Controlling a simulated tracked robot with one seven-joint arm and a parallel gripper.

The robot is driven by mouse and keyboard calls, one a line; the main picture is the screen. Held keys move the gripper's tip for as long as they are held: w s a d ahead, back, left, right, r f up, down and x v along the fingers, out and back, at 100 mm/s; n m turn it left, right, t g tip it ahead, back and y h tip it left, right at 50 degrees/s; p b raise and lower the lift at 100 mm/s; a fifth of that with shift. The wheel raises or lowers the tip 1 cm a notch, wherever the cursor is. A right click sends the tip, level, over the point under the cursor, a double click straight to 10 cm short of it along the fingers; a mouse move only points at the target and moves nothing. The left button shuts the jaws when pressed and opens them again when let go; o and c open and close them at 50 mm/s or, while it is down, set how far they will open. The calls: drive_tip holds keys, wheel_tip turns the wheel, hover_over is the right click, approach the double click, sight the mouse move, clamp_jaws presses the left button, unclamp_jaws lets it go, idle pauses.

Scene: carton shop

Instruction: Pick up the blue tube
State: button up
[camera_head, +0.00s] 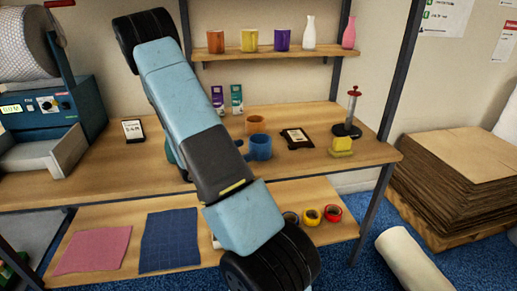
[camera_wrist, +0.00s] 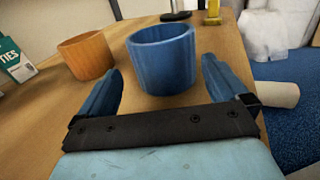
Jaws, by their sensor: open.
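The blue tube (camera_wrist: 163,62) stands upright on the wooden bench top, open end up. In the head view the blue tube (camera_head: 261,147) shows just right of my arm, in front of an orange tube. My gripper (camera_wrist: 161,72) is open, with one blue finger near each side of the blue tube in the wrist view. Gaps show between the fingers and the tube, and nothing is held. I cannot tell how far the fingertips reach along its sides. In the head view my gripper is mostly hidden behind my arm.
The orange tube (camera_wrist: 87,55) stands close by, left of the blue one in the wrist view. A teal-and-white box (camera_wrist: 15,60) is at the left.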

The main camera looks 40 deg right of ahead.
sight(250, 147)
drive_tip(key=shift+s+d+r, duration=0.1)
drive_tip(key=shift+s+d, duration=0.1)
drive_tip(key=shift+d, duration=0.75)
drive_tip(key=shift+s+d+r, duration=0.1)
drive_tip(key=shift+s+d, duration=0.15)
drive_tip(key=shift+d, duration=0.7)
drive_tip(key=shift+s+d+r, duration=0.1)
drive_tip(key=shift+s+d, duration=0.1)
drive_tip(key=shift+d, duration=0.75)
drive_tip(key=shift+c, duration=0.3)
drive_tip(key=c, duration=0.6)
